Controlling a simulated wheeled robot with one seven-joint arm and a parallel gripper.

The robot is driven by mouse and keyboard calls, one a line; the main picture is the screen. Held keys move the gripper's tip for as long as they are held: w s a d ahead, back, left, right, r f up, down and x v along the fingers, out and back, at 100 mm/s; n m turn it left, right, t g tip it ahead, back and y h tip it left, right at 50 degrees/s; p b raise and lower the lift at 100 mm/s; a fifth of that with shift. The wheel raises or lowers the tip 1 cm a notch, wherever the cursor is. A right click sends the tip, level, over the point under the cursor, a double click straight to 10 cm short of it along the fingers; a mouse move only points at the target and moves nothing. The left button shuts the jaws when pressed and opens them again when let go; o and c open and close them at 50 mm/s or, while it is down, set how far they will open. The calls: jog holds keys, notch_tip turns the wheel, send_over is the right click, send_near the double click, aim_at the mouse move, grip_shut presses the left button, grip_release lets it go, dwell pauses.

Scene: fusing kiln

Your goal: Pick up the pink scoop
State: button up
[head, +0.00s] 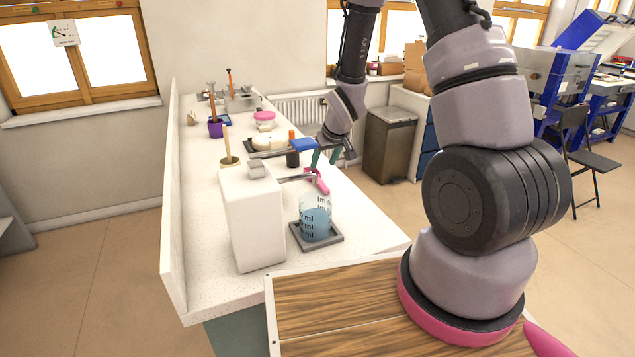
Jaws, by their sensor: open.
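A small pink object that looks like the pink scoop (321,184) lies near the right edge of the white counter, just behind the beaker. My gripper (324,159) hangs just above and behind it in the picture, with green fingers pointing down. The fingers are apart and nothing shows between them. I cannot tell whether a fingertip touches the scoop. Part of the scoop's outline is too small to make out.
A beaker of blue liquid (315,222) stands on a grey plate (334,238) in front of the scoop. A tall white box (252,222) stands to the left. A dark bottle (292,158), a purple pot (215,129) and a pink-topped item (264,116) are farther back.

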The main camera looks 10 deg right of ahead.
jog(key=x, duration=0.8)
jog(key=shift+f, duration=0.25)
grip_shut()
